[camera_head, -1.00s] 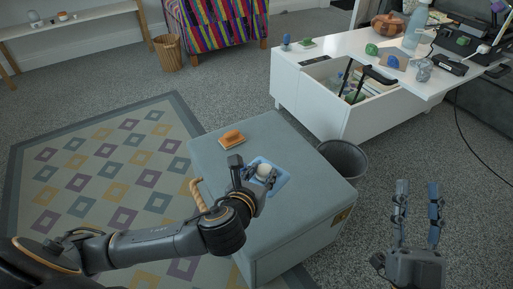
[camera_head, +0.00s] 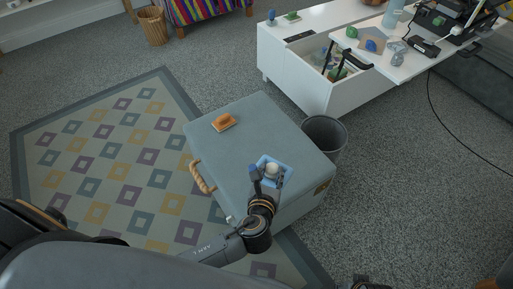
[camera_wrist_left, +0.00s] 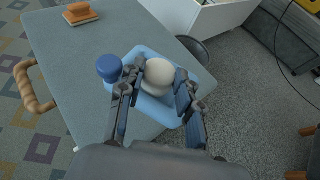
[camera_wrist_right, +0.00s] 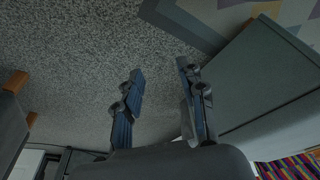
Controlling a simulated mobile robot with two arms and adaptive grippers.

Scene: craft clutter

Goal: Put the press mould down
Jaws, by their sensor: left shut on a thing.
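A cream, rounded piece, which I take to be the press mould (camera_wrist_left: 157,77), sits between the fingers of my left gripper (camera_wrist_left: 163,82). It also shows in the head view (camera_head: 272,170). My left gripper (camera_head: 264,179) is shut on it, at a light blue tray (camera_wrist_left: 199,79) on the grey-blue chest. The mould is over or in the tray; its underside is hidden, so I cannot tell whether it touches. A blue round-topped piece (camera_wrist_left: 109,69) stands just left of the fingers. My right gripper (camera_wrist_right: 158,75) is open and empty, away from the mould.
The chest top (camera_head: 254,120) is mostly clear, with an orange-brown block (camera_head: 223,122) towards its far left. A dark bin (camera_head: 325,138) stands against its right side. A white desk (camera_head: 300,75) with an open drawer is behind.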

